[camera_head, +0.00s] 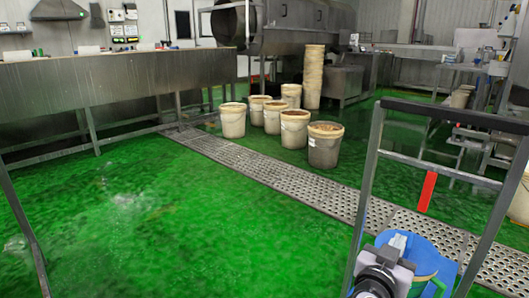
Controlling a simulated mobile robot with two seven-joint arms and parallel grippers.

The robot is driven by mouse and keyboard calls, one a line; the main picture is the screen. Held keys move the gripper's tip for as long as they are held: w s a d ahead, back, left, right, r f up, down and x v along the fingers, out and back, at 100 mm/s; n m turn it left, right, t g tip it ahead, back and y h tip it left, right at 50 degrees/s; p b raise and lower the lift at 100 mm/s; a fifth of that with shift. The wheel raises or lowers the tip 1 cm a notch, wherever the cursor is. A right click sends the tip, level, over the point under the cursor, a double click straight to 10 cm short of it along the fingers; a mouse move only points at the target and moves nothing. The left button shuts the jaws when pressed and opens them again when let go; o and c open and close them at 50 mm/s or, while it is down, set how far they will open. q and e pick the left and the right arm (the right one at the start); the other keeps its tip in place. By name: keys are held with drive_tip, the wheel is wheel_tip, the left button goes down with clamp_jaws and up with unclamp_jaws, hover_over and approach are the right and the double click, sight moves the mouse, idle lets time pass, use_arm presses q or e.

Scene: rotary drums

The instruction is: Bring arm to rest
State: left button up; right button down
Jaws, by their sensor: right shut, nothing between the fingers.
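My right gripper (390,265) is at the bottom right of the head view, a grey and black shape in front of a blue round object (428,258). Its jaws are shut and hold nothing. The fingertips are small and hard to make out, and I cannot tell whether they touch the blue object. My left gripper is not in view.
A metal frame with a black top bar (455,116) stands around the right gripper. Several white buckets (325,145) stand beyond a perforated drain strip (270,170). A long steel trough (115,92) is at left. The green floor (190,225) at front centre is clear.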

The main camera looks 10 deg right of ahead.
drive_tip(key=s+a+f+n+y, duration=0.9)
drive_tip(key=a+f+n+y, duration=0.1)
drive_tip(key=a+f+y, duration=0.4)
drive_tip(key=s+a+r+n+y, duration=0.2)
drive_tip(key=s+a+y, duration=0.35)
drive_tip(key=s, duration=0.25)
use_arm(q)
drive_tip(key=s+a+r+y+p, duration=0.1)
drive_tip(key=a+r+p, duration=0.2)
drive_tip(key=p, duration=0.6)
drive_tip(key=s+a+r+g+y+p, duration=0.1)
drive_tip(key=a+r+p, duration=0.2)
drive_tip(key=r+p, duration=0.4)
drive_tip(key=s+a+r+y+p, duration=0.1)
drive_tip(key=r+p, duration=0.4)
drive_tip(key=p, duration=0.8)
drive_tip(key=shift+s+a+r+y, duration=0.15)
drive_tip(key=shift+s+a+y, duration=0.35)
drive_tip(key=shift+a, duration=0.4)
use_arm(e)
drive_tip(key=s+d+r+g+h, duration=0.1)
drive_tip(key=d+r+h, duration=0.1)
drive_tip(key=d+r, duration=0.2)
drive_tip(key=s+d+r+h, duration=0.2)
drive_tip(key=d+r, duration=0.2)
drive_tip(key=r, duration=0.6)
drive_tip(key=shift+s+d+r+m+g, duration=0.15)
drive_tip(key=shift+s+r+m+g, duration=0.15)
drive_tip(key=shift+g, duration=0.1)
